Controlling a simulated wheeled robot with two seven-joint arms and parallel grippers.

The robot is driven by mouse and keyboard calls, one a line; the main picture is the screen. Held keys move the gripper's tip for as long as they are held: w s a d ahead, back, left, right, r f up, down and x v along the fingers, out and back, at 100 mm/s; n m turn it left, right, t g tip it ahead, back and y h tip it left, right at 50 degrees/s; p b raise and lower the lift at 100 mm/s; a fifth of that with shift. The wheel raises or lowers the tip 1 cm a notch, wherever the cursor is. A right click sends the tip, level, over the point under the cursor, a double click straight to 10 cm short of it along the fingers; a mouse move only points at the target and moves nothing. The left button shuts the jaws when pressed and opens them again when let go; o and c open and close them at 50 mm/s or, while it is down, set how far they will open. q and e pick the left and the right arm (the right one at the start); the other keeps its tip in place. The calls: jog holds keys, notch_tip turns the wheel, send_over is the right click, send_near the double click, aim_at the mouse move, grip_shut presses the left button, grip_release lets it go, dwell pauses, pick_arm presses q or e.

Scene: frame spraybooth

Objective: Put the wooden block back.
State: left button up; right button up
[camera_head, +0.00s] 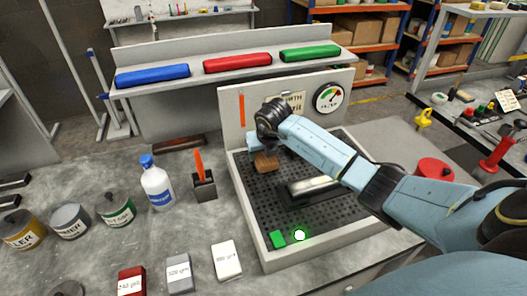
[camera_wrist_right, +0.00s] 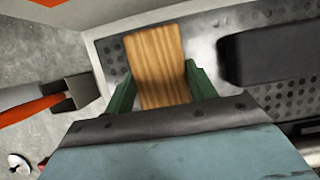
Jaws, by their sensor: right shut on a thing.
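The wooden block (camera_head: 265,162) is light brown and shows just below my right gripper (camera_head: 262,152), over the back left of the dark perforated bed of the booth (camera_head: 257,205). In the right wrist view the block (camera_wrist_right: 156,58) lies between the two green fingers, and the right gripper (camera_wrist_right: 161,86) is shut on it. I cannot tell whether the block touches the perforated bed. My left gripper is not in view.
A dark block-like object with a light top (camera_head: 312,187) lies on the bed. A holder with an orange-handled tool (camera_head: 203,188) and a white bottle (camera_head: 157,185) stand left of the booth. Blue, red (camera_head: 238,63) and green bars lie on the shelf behind. Several cans stand at left.

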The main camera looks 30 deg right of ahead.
jog(key=o, duration=1)
jog(key=shift+f, duration=0.1)
jog(key=shift+c, duration=0.2)
jog(key=shift+r, duration=0.55)
jog(key=v, duration=1.1)
jog(key=shift+s, duration=0.2)
jog(key=shift+r, duration=0.1)
